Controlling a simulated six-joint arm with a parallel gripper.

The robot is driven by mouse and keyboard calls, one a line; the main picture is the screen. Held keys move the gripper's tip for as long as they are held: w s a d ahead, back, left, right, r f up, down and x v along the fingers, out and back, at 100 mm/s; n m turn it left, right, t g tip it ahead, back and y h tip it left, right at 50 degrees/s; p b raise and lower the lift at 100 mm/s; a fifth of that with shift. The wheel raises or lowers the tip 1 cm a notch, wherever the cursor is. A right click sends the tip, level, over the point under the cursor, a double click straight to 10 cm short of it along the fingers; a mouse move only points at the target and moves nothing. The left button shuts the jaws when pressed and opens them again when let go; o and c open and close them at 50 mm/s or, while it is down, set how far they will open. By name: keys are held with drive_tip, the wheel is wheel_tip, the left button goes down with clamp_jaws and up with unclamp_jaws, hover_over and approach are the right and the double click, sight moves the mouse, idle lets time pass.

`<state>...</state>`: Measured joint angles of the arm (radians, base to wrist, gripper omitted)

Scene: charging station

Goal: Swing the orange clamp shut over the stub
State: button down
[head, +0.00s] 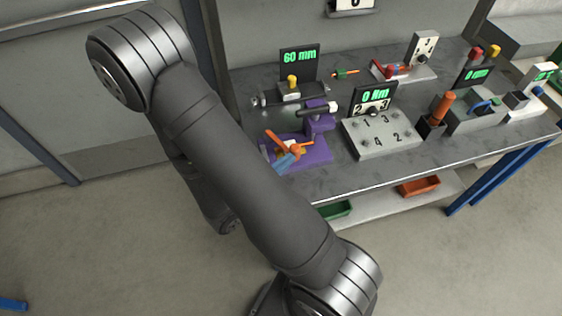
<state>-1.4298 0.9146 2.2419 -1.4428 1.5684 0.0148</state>
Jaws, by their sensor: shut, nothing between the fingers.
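The orange clamp (276,139) is on the purple fixture (318,154) at the left front of the bench. Its orange arm slants up to the left, apart from the fixture's base. Blue fingertips (287,159), which look like my gripper's, reach in from behind my arm and lie right against or in front of the clamp. They look shut, with nothing visible between them. Whether they touch the clamp is too small to tell. The rest of my gripper is hidden behind my arm. I cannot clearly make out the stub near the clamp.
A dark cylinder with a white end (320,109) lies by the purple post. A grey numbered block (382,137) stands right of the fixture. A "60 mm" display (299,60) stands behind. Green (335,210) and orange-red (418,186) bins sit on the lower shelf.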

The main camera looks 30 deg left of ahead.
drive_tip(key=shift+s, duration=0.1)
drive_tip(key=d+v, duration=0.1)
drive_tip(key=v, duration=1.2)
drive_tip(key=shift+s, duration=0.55)
drive_tip(key=shift+w+d, duration=0.1)
drive_tip(key=shift+d, duration=0.05)
drive_tip(key=shift+w+a+x, duration=0.1)
drive_tip(key=shift+a+x, duration=0.15)
drive_tip(key=shift+x, duration=2)
drive_tip(key=shift+w+a+x, duration=0.1)
drive_tip(key=shift+a+x, duration=0.15)
drive_tip(key=shift+x, duration=2)
drive_tip(key=shift+a+x, duration=0.25)
drive_tip(key=shift+x, duration=2)
drive_tip(key=shift+s, duration=0.15)
